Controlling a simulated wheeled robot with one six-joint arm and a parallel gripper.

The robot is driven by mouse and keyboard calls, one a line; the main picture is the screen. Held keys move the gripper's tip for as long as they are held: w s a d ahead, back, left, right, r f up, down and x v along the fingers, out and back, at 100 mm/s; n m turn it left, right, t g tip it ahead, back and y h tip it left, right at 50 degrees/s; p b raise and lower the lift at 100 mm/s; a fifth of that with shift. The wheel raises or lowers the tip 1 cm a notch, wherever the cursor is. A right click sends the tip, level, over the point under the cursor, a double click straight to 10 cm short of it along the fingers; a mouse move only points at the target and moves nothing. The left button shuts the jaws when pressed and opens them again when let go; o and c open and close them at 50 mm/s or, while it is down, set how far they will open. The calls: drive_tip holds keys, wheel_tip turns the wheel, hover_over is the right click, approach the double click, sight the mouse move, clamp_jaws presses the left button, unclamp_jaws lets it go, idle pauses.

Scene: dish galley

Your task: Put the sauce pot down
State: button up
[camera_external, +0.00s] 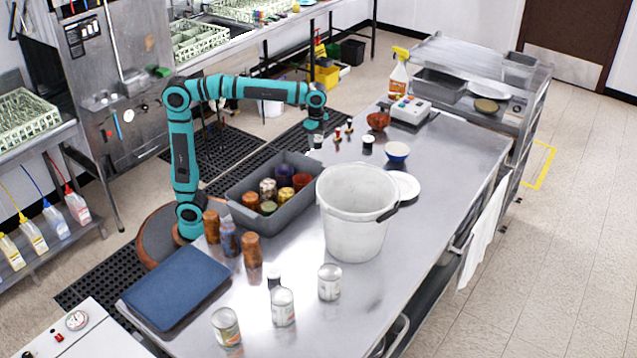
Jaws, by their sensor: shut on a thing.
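My gripper (316,131) points down over the far left side of the steel table, beyond the grey tub. It is shut on a small pale pot, taken as the sauce pot (317,142), which shows just below the fingers. The pot looks upright. I cannot tell whether its base touches the steel table (460,150) or hangs just above it.
Several small dark-and-red items (337,134) and a black-topped pot (368,143) stand right of my gripper.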

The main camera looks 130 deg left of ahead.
drive_tip(key=w+a+r+n, duration=0.1)
drive_tip(key=w+a+r, duration=0.15)
drive_tip(key=w, duration=0.75)
drive_tip(key=w+a+r, duration=0.1)
drive_tip(key=w+a, duration=0.2)
drive_tip(key=w, duration=0.7)
drive_tip(key=n, duration=0.1)
approach(397, 180)
drive_tip(key=w+d+r, duration=0.2)
drive_tip(key=d+r, duration=0.2)
drive_tip(key=d, duration=0.1)
drive_tip(key=shift+w+d+f, duration=0.1)
drive_tip(key=shift+w+f, duration=0.05)
drive_tip(key=shift+f, duration=4.75)
drive_tip(key=shift+f, duration=0.15)
drive_tip(key=o, duration=1)
drive_tip(key=shift+r, duration=6.15)
drive_tip(key=shift+d+r, duration=0.1)
